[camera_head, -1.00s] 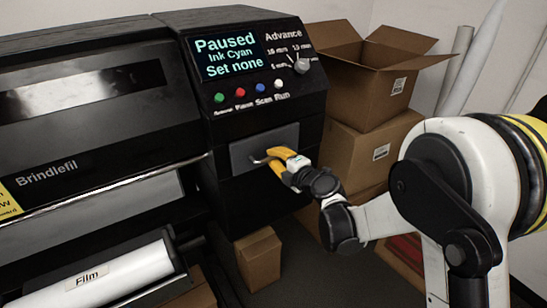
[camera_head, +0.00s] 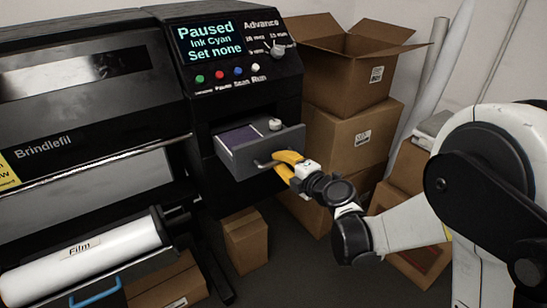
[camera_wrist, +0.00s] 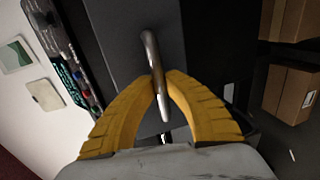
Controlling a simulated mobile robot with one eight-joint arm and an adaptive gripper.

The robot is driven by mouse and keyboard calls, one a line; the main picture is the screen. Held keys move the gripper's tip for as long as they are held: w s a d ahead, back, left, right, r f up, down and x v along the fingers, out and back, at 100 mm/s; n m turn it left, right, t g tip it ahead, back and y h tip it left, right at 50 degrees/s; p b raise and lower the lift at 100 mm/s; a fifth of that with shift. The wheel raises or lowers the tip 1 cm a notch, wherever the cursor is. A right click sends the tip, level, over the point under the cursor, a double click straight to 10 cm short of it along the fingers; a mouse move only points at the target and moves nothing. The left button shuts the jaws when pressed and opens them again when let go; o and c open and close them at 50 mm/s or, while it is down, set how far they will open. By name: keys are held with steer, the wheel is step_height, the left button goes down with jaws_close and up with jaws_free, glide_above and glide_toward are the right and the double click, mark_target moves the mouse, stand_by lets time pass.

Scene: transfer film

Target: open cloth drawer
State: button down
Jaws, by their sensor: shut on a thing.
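The cloth drawer (camera_head: 262,152) is a grey drawer in the black printer's right-hand unit, and it stands pulled out. Inside it lie a flat purple cloth (camera_head: 240,138) and a small pale round-topped item (camera_head: 275,125). The drawer's metal bar handle (camera_head: 264,164) is on its front; in the wrist view the handle (camera_wrist: 150,48) runs down between the yellow fingers. My gripper (camera_head: 277,160) is shut on the handle, with its fingers on either side of it. The fingertips (camera_wrist: 164,84) also show in the wrist view.
The printer's panel screen (camera_head: 210,43) reads "Paused, Ink Cyan, Set none". Cardboard boxes (camera_head: 345,135) are stacked right of the printer, close behind my arm. A white film roll (camera_head: 80,262) lies lower left. A small box (camera_head: 245,240) stands on the floor below the drawer.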

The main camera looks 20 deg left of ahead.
steer(key=shift+s+d, duration=0.4)
steer(key=shift+d, duration=0.05)
steer(key=c, duration=1.4)
jaws_free()
steer(key=shift+d, duration=0.1)
steer(key=v, duration=1.2)
steer(key=shift+s, duration=0.1)
